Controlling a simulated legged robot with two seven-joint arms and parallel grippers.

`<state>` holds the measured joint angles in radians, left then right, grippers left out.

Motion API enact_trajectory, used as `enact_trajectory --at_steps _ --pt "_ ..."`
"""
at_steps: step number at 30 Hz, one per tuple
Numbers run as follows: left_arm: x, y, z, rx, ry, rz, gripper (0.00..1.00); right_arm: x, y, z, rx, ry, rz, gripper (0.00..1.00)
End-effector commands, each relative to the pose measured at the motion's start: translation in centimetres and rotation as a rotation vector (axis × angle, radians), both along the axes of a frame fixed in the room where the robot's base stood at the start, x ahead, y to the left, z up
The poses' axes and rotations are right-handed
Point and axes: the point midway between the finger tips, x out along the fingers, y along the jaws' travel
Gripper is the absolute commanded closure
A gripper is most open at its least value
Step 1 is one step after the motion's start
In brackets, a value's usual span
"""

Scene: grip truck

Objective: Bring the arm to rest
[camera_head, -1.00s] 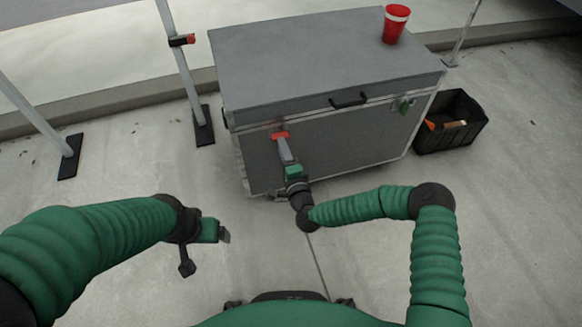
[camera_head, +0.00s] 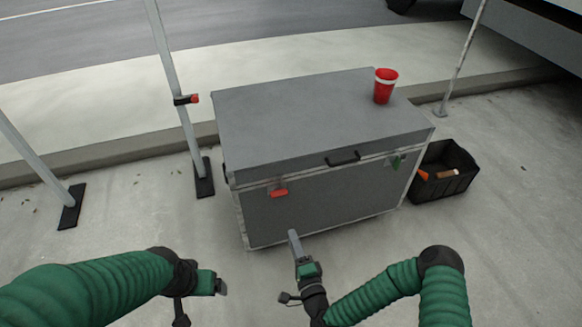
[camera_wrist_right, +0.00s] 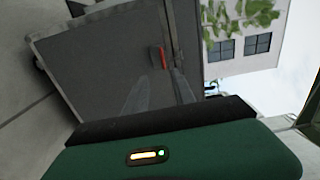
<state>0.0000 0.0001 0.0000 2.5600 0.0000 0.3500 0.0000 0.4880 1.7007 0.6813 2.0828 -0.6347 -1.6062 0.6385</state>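My right gripper (camera_head: 293,236) is in front of the grey case (camera_head: 310,115), low and apart from it, with nothing in its fingers. In the right wrist view its two grey fingers (camera_wrist_right: 158,85) stand apart with a gap between them. The red latch (camera_head: 279,192) on the left of the case's front is clear of the gripper; it also shows in the wrist view (camera_wrist_right: 163,57). My left gripper (camera_head: 221,287) is at lower left, away from the case; its fingers are too small to read.
A green latch (camera_head: 397,163) is at the front right. A black crate (camera_head: 455,188) with small items stands right of the case. Metal stands (camera_head: 180,110) are at left. The pavement in front is clear.

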Motion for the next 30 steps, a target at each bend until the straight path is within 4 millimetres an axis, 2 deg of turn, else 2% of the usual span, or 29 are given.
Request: enact_trajectory --at_steps 4,8,11,14,18,21,25,30 --pt "0.0 0.0 0.0 0.0 0.0 0.0 0.15 0.0 0.8 -0.1 -0.09 0.016 0.077 0.69" --pt "0.0 0.0 0.0 0.0 0.0 0.0 0.15 -0.6 2.1 -1.4 -0.4 0.087 0.303 0.69" --pt "0.0 0.0 0.0 0.0 0.0 0.0 0.15 -1.9 0.4 -2.7 -0.713 0.182 0.479 0.69" --pt "0.0 0.0 0.0 0.0 0.0 0.0 0.15 -3.3 -3.5 -2.4 -0.994 0.297 0.599 0.69" --pt "0.0 0.0 0.0 0.0 0.0 0.0 0.15 -6.0 -10.0 0.6 -1.275 0.484 0.69 0.69" --pt "0.0 0.0 0.0 0.0 0.0 0.0 0.15 -8.5 -13.3 3.5 -1.374 0.6 0.722 0.69" --pt "0.0 0.0 0.0 0.0 0.0 0.0 0.15 -11.8 -15.8 6.9 -1.42 0.715 0.753 0.69" --pt "0.0 0.0 0.0 0.0 0.0 0.0 0.15 -16.5 -17.1 10.5 -1.406 0.813 0.805 0.69"
